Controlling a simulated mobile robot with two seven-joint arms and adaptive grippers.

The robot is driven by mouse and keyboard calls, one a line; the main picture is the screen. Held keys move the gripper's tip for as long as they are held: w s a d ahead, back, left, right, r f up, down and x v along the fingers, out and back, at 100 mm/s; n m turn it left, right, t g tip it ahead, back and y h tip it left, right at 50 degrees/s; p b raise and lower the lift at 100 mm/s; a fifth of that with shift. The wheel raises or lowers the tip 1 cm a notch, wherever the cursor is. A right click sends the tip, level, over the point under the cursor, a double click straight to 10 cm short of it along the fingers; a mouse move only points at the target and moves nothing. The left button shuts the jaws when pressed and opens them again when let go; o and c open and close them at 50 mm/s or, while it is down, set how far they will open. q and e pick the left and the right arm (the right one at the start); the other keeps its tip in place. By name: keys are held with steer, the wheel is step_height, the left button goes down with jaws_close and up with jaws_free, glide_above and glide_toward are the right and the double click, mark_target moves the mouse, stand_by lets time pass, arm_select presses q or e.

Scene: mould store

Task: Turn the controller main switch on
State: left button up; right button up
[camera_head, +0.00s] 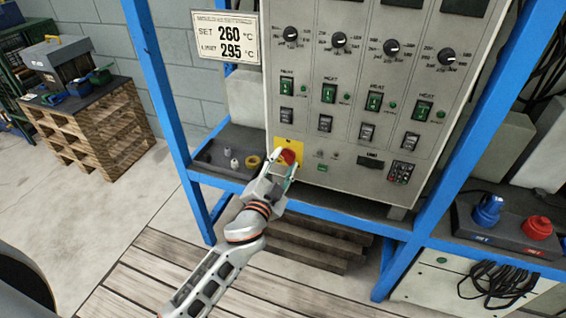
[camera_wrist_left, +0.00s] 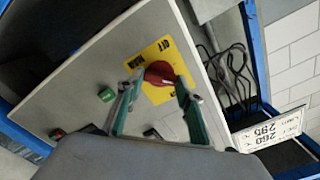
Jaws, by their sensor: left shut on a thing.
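The controller (camera_head: 345,120) is a grey panel in a blue frame, with several dials and green heat switches. Its main switch (camera_head: 288,157) is a red rotary knob on a yellow plate (camera_head: 279,144) at the panel's lower left. My left gripper (camera_head: 284,164) is at the knob, shut on it. In the left wrist view the red knob (camera_wrist_left: 159,74) sits on the yellow plate between the two green-edged fingers of the gripper (camera_wrist_left: 158,92). The switch position cannot be read clearly. My right gripper is in neither view.
A sign (camera_head: 226,37) reading 260 and 295 hangs left of the panel. A blue frame post (camera_head: 160,85) stands close left of my arm. Blue and red connectors (camera_head: 537,228) sit on a dark box at right. A wooden pallet stack (camera_head: 105,130) stands far left.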

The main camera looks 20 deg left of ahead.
arm_select(q)
steer(key=m, duration=0.4)
steer(key=shift+m+p, duration=0.3)
steer(key=m, duration=0.4)
steer(key=shift+m+p, duration=0.3)
steer(key=o, duration=1.1)
